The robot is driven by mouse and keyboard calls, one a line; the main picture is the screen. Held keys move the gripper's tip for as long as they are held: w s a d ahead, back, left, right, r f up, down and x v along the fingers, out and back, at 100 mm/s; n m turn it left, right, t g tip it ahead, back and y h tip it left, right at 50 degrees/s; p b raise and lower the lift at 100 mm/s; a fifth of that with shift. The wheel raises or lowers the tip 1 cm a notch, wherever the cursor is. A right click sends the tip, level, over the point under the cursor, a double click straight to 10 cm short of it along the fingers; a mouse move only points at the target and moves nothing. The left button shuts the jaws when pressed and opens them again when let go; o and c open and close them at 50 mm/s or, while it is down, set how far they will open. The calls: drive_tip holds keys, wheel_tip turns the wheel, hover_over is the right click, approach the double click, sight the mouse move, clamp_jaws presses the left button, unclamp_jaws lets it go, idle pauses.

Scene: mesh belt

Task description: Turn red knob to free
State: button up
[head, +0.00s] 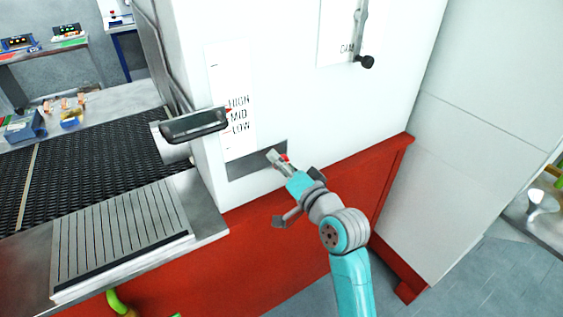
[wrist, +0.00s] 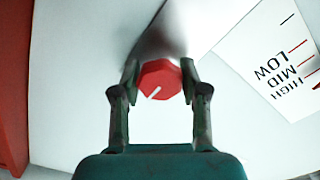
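The red knob (wrist: 160,78) sits on the white machine face in the wrist view, with a white pointer line running to its lower left in that picture. My gripper (wrist: 159,76) has one finger on each side of the knob, and both fingertips appear to touch it. In the head view my gripper (head: 279,158) is at the grey strip low on the white cabinet, with only a bit of the red knob (head: 285,158) showing. No "free" mark is readable near the knob.
A scale plate (head: 233,140) reads HIGH, MID, LOW, with a dark handle (head: 194,125) beside it. A CAM lever (head: 366,62) is higher up. The mesh belt (head: 80,150) runs at left. A red base ledge (head: 300,200) lies below the cabinet.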

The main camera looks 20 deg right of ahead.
drive_tip(key=shift+c, duration=0.5)
drive_tip(key=n, duration=0.8)
drive_tip(key=shift+n, duration=0.3)
drive_tip(key=n, duration=0.4)
drive_tip(key=shift+n, duration=0.3)
drive_tip(key=n, duration=0.4)
drive_tip(key=shift+n, duration=0.3)
